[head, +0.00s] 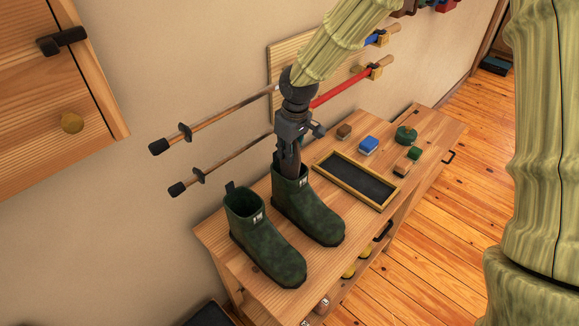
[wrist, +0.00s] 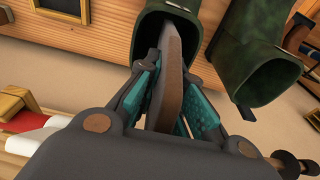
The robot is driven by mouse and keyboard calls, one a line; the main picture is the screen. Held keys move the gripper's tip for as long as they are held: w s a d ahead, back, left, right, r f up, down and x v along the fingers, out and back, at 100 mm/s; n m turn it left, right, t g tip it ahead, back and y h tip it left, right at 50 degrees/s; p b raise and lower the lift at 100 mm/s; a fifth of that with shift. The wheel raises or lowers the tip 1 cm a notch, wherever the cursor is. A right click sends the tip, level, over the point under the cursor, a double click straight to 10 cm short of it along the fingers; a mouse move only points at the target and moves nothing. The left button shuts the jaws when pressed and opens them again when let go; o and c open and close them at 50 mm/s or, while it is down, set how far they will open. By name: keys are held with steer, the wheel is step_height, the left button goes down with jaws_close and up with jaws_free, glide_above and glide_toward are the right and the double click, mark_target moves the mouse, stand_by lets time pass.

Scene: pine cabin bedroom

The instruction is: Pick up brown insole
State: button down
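The brown insole (wrist: 171,72) stands upright, its far end inside the opening of a dark green boot (head: 307,215). The boot also shows in the wrist view (wrist: 150,32). My gripper (head: 289,160) is directly above that boot, pointing down. In the wrist view my gripper's teal pads (wrist: 171,98) lie on both sides of the insole and appear shut on it. The lower part of the insole is hidden in the boot. A second green boot (head: 265,245) stands to the left, also seen in the wrist view (wrist: 265,75).
The boots stand on a wooden bench (head: 262,298). Wooden floor is clear at right.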

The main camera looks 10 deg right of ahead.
steer(key=shift+r, duration=0.15)
step_height(320, 180, up, 10)
steer(key=shift+f+b, duration=0.1)
steer(key=shift+b, duration=1.1)
step_height(320, 180, up, 14)
steer(key=p, duration=1.1)
steer(key=shift+p, duration=0.35)
stand_by(0.3)
steer(key=shift+f, duration=0.1)
stand_by(1.1)
